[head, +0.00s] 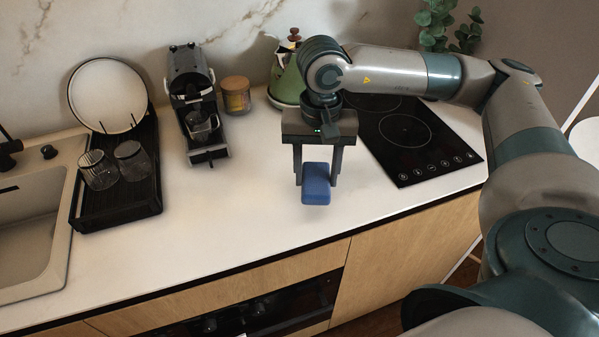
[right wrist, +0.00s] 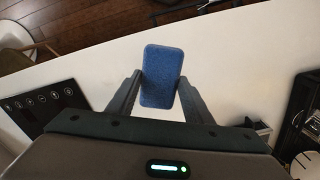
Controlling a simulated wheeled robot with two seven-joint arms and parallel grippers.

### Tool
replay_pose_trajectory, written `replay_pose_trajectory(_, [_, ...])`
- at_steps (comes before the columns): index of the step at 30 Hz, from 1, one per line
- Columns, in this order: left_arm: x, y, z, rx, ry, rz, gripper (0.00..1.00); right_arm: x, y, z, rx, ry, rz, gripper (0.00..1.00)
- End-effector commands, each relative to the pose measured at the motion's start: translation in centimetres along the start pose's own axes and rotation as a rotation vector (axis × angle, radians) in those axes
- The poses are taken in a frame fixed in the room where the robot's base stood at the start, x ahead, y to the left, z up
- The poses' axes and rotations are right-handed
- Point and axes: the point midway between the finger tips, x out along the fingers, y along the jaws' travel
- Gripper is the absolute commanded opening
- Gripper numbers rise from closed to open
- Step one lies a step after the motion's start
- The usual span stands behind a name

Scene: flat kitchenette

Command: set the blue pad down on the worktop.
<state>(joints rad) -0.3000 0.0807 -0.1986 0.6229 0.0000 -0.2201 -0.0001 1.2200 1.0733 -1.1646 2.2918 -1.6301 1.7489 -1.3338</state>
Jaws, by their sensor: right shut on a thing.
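The blue pad (head: 316,185) is a small rounded block between the fingers of my right gripper (head: 318,180) in the head view. The right gripper is shut on it and points down over the white worktop (head: 240,205). In the right wrist view the pad (right wrist: 161,76) sits between the two dark fingers of the gripper (right wrist: 160,95), with its far end sticking out past them. I cannot tell whether the pad's underside touches the worktop or hangs just above it. My left gripper is not in view.
A black cooktop (head: 415,140) lies to the right of the gripper. A green kettle (head: 287,80), a cork-lidded jar (head: 236,95) and a coffee machine (head: 193,100) stand behind. A black dish rack (head: 143,185) with glasses and a sink (head: 30,235) are at left. The worktop between is clear.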

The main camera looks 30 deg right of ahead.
Motion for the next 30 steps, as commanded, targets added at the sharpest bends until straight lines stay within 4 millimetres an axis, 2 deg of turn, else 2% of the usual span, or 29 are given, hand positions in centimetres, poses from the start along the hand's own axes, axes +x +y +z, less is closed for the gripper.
replay_pose_trajectory(1, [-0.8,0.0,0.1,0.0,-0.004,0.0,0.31,0.2,-0.5,-0.8,0.004,-0.003,0.004,0.28])
replay_pose_trajectory(6, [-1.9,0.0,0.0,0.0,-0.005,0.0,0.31,2.0,-2.1,-3.3,0.003,-0.001,0.003,0.28])
replay_pose_trajectory(11, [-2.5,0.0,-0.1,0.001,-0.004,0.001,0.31,3.2,-3.0,-4.7,0.001,0.0,0.001,0.28])
replay_pose_trajectory(24, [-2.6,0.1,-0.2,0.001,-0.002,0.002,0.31,3.6,-3.2,-5.0,0.0,0.001,0.001,0.28])
replay_pose_trajectory(30, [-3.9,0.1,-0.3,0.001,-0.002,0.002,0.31,5.4,-3.1,-4.9,0.001,-0.003,0.003,0.28])
